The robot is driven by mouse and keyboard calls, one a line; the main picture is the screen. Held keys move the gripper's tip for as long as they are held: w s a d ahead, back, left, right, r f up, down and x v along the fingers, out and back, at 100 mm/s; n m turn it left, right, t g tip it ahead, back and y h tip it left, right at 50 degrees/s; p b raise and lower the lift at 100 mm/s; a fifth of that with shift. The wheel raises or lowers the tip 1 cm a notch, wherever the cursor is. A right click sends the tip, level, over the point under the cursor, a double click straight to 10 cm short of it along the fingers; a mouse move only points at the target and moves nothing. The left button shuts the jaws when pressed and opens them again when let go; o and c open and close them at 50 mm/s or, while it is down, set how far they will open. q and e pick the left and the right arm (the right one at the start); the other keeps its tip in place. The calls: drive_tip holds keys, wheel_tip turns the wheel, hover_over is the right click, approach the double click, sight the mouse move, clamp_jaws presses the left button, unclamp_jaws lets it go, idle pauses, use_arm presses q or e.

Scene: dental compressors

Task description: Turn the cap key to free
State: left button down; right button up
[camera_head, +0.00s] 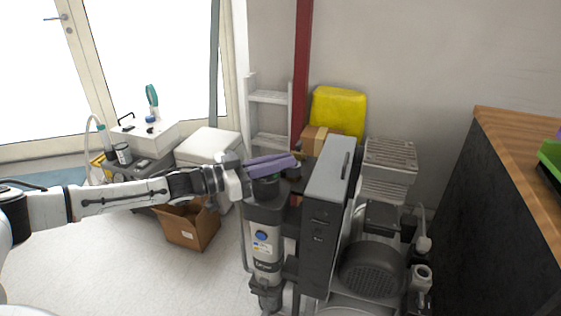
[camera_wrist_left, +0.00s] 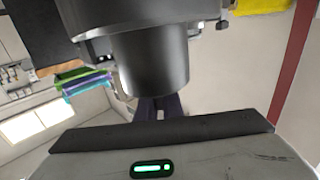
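The compressor unit has a grey filter column (camera_head: 265,225) with a dark round cap (camera_head: 265,187) on top. My left gripper (camera_head: 290,163), with two purple fingers, reaches in from the left across the top of this cap. In the left wrist view the dark cylindrical cap (camera_wrist_left: 155,65) fills the upper middle. The fingers (camera_wrist_left: 160,106) show just beyond its end, close together with a small light gap low between them. I cannot tell whether they touch the cap or grip anything. No separate key can be made out. My right gripper is not in view.
A tall grey cabinet (camera_head: 325,215) stands right of the column, with a motor (camera_head: 372,268) beyond. An open cardboard box (camera_head: 190,228) lies on the floor below my left arm. A wood-topped counter (camera_head: 520,150) bounds the right. Floor at front left is clear.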

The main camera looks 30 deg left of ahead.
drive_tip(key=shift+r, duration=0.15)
